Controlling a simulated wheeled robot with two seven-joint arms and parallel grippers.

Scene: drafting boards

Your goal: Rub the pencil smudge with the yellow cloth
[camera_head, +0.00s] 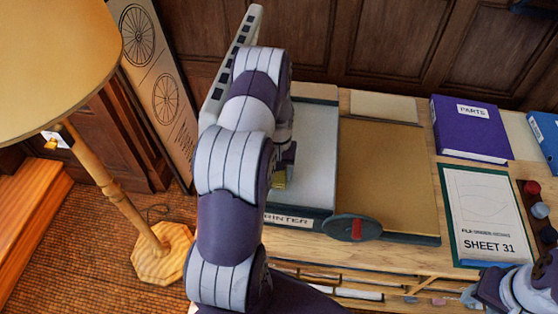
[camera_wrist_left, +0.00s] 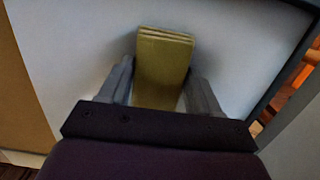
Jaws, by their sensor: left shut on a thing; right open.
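The yellow cloth (camera_head: 279,181) is a small folded pad, and its folded layers show in the left wrist view (camera_wrist_left: 163,62). My left gripper (camera_head: 284,165) is shut on it, with a finger on each side, and holds it at the pale sheet of the printer board (camera_head: 316,150). I cannot tell whether the cloth touches the sheet. The pale sheet fills most of the left wrist view (camera_wrist_left: 80,60). I see no pencil smudge; my left arm and the cloth cover part of the sheet. My right gripper (camera_head: 472,296) is open at the lower right, partly seen.
A tan board (camera_head: 385,180) lies right of the sheet, with a green and red disc (camera_head: 354,228) at its front. A purple binder (camera_head: 470,130), a "SHEET 31" board (camera_head: 487,215) and coloured knobs (camera_head: 532,188) are further right. A lamp (camera_head: 100,170) stands left.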

